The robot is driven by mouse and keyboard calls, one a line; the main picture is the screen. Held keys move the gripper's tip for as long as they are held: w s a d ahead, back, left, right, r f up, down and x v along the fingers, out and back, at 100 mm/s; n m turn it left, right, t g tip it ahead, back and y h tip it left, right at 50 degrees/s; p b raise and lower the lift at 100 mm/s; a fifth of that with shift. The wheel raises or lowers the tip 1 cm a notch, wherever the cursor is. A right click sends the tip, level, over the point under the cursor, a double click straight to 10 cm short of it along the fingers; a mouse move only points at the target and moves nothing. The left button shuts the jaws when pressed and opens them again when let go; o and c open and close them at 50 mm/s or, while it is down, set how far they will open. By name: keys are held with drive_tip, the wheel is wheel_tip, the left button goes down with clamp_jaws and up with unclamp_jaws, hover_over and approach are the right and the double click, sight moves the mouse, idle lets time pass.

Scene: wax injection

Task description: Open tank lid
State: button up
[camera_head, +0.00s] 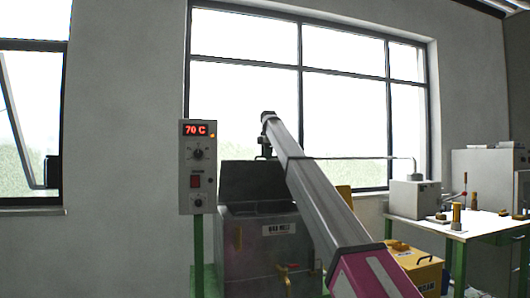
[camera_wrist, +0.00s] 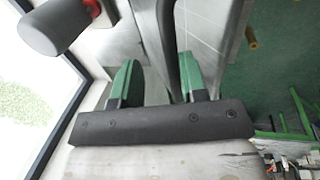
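The tank (camera_head: 268,252) is a grey metal box with a white label and a brass tap in front, in the lower middle of the head view. Its dark lid (camera_head: 250,182) stands raised at a steep tilt above the tank's top. My gripper (camera_head: 266,151) is above the lid's right part, small and partly hidden by my arm in the head view. In the wrist view my gripper (camera_wrist: 160,85) has two green-padded fingers spread apart. A dark bar or plate edge (camera_wrist: 166,40) runs down between them, closer to the right finger. I cannot tell whether it touches.
A control box (camera_head: 198,167) reading 70 C stands on a green post left of the tank. A yellow box (camera_head: 416,268) and a white table (camera_head: 455,228) with a machine (camera_head: 415,197) stand to the right. A window wall is behind.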

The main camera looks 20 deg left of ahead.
sight(270, 163)
drive_tip(key=shift+s+d+f, duration=0.45)
drive_tip(key=shift+s+f, duration=0.15)
drive_tip(key=shift+s, duration=0.15)
drive_tip(key=shift+s+d+f, duration=0.45)
drive_tip(key=shift+s+f, duration=0.2)
drive_tip(key=shift+s, duration=0.05)
drive_tip(key=shift+s+d+f, duration=0.45)
drive_tip(key=shift+s+f, duration=0.15)
drive_tip(key=shift+s, duration=0.15)
drive_tip(key=shift+r, duration=0.1)
drive_tip(key=w+a+r, duration=0.1)
drive_tip(key=w+r, duration=0.1)
drive_tip(key=r, duration=0.3)
drive_tip(key=w+a+r, duration=0.1)
drive_tip(key=w+r, duration=0.1)
drive_tip(key=r, duration=0.4)
drive_tip(key=shift+w+a, duration=0.3)
drive_tip(key=shift+a, duration=0.1)
